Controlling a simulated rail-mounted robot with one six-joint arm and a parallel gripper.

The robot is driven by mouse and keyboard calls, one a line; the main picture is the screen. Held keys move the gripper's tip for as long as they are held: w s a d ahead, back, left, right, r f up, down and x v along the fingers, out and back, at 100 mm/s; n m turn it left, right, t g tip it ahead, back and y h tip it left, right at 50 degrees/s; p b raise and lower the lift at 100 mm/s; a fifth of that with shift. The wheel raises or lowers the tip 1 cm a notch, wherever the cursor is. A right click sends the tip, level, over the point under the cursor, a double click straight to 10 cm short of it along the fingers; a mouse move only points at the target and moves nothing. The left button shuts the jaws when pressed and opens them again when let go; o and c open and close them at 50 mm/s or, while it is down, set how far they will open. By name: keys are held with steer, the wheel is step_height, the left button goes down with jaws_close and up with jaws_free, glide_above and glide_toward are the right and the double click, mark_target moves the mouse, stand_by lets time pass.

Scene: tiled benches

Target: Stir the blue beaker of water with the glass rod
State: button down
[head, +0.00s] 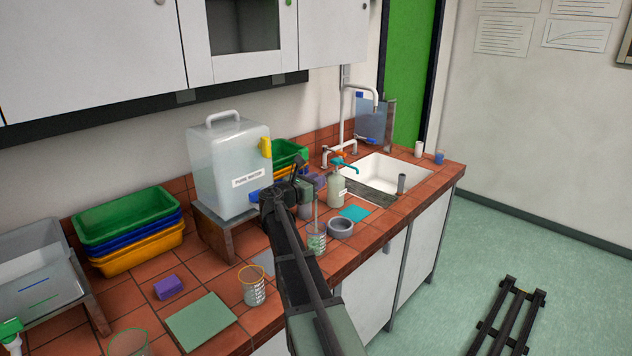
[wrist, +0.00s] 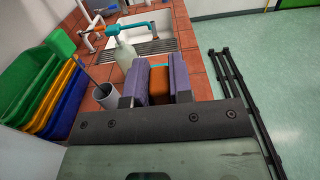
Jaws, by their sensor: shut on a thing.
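My gripper (head: 317,183) is over the bench, its purple pads (wrist: 178,78) closed on an orange-brown piece (wrist: 159,88), likely the grip of the glass rod. The thin upright rod (head: 316,208) shows below the pads in the head view, its lower end at a clear marked beaker (head: 316,240). I cannot tell how deep it reaches. An orange-rimmed beaker (head: 253,287) stands to the left, and a green-rimmed one (head: 130,345) is at the bottom edge. I cannot tell for sure which beaker is the blue one.
A grey cup (wrist: 107,96) with a thin stick at it is left of my gripper in the wrist view. A pump bottle (head: 336,190), a grey bowl (head: 340,228) and a sink (head: 385,172) are to the right. Stacked trays (head: 130,225) and a water tank (head: 228,165) stand behind.

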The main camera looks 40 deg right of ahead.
step_height(320, 180, down, 6)
steer(key=b, duration=0.5)
steer(key=shift+b, duration=0.3)
steer(key=shift+d+f, duration=0.1)
steer(key=shift+d, duration=0.05)
